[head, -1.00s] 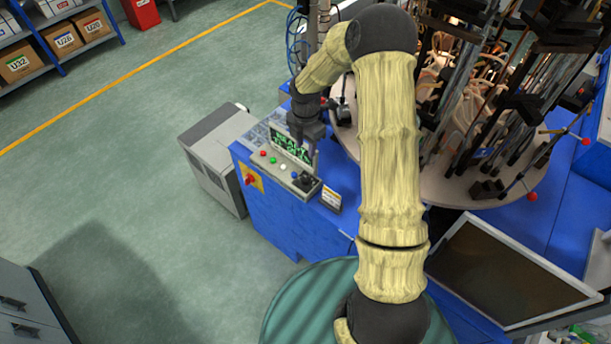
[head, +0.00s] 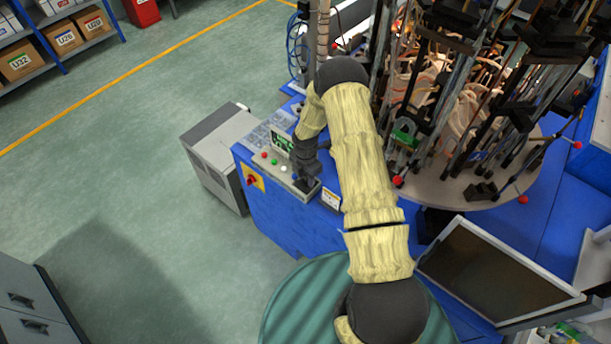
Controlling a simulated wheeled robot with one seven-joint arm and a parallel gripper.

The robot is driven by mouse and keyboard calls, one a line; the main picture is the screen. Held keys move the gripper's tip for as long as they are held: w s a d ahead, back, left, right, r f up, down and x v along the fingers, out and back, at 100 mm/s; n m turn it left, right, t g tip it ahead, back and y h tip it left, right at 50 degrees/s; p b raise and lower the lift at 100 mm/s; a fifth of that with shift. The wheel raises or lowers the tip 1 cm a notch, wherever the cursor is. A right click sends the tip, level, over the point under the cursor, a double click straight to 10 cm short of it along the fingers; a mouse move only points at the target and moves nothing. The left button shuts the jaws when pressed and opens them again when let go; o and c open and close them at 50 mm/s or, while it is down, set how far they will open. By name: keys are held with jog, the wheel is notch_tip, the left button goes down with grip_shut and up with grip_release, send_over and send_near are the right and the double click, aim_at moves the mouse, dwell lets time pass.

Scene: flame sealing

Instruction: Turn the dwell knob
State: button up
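The control panel (head: 270,167) sits on the near left corner of the blue machine, with a small row of coloured buttons and a green-lit display (head: 282,144). My gripper (head: 306,183) points down at the right end of this panel, over the spot where a dark knob-like part stands. My gripper covers that part, so I cannot tell whether they touch. The fingers are dark and too small to show whether they are open or shut.
A red knob on a yellow plate (head: 252,180) is on the machine's front. A small sign (head: 331,199) stands right of my gripper. A round table (head: 455,190) with rods and glassware is to the right, near a dark monitor (head: 497,272).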

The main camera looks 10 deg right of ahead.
jog(key=shift+f, duration=0.6)
jog(key=c, duration=0.7)
jog(key=shift+f+n+b, duration=0.15)
jog(key=shift+n+b, duration=0.45)
jog(key=shift+b, duration=0.05)
jog(key=shift+n+b, duration=0.5)
jog(key=shift+n, duration=0.5)
jog(key=shift+r, duration=0.2)
jog(key=o, duration=0.7)
